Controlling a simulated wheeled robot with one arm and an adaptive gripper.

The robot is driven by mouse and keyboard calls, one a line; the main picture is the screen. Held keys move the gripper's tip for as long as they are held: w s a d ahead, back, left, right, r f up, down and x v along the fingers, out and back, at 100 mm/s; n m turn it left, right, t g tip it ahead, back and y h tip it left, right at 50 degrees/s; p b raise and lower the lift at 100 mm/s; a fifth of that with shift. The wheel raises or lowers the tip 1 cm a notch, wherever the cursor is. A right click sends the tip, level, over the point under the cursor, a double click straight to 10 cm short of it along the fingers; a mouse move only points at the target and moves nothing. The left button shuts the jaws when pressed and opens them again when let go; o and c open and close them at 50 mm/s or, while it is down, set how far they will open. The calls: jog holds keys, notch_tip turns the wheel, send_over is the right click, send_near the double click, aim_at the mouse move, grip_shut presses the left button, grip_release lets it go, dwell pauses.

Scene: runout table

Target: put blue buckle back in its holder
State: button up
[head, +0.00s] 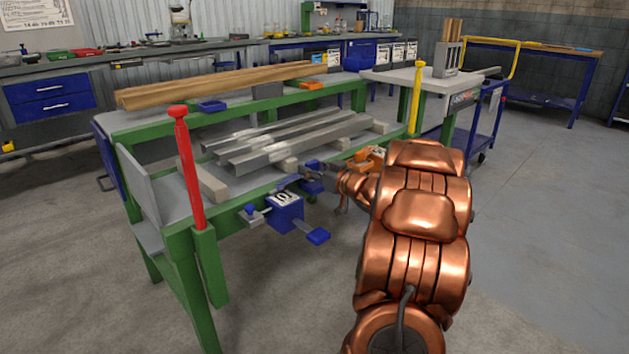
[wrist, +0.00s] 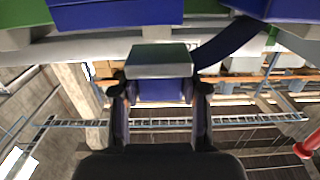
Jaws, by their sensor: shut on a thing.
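My gripper (head: 322,178) is at the front edge of the green bench, and its fingers partly hide what they hold. In the wrist view, my gripper (wrist: 159,92) is shut on the blue buckle (wrist: 160,90), a small blue block with a grey face at its far end. A bit of blue (head: 312,187) at the fingertips in the head view looks like the same buckle. I cannot tell which part is the holder.
Grey metal bars (head: 290,142) lie on the bench, with wooden beams (head: 215,87) behind. A red post (head: 187,165) stands at the left corner and a yellow post (head: 416,98) at the right. An orange object (head: 369,157) sits beside my wrist.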

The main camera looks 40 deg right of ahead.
aim_at(315, 186)
jog(key=shift+w+d+f, duration=0.1)
jog(key=shift+w+d, duration=0.15)
jog(key=shift+d, duration=0.35)
jog(key=shift+w+d+f, duration=0.1)
jog(key=shift+w+d, duration=0.15)
jog(key=shift+d, duration=0.3)
jog(key=shift+f+b, duration=1.3)
jog(key=shift+f, duration=0.35)
jog(key=shift+f, duration=0.15)
jog(key=o, duration=1.2)
jog(key=shift+o, duration=0.2)
jog(key=shift+s+r, duration=0.15)
jog(key=shift+r, duration=0.05)
jog(key=s+p, duration=0.3)
jog(key=s, duration=0.8)
jog(key=shift+s+a+r, duration=0.15)
jog(key=shift+s+r, duration=0.1)
jog(key=shift+s, duration=0.1)
jog(key=shift+p, duration=0.3)
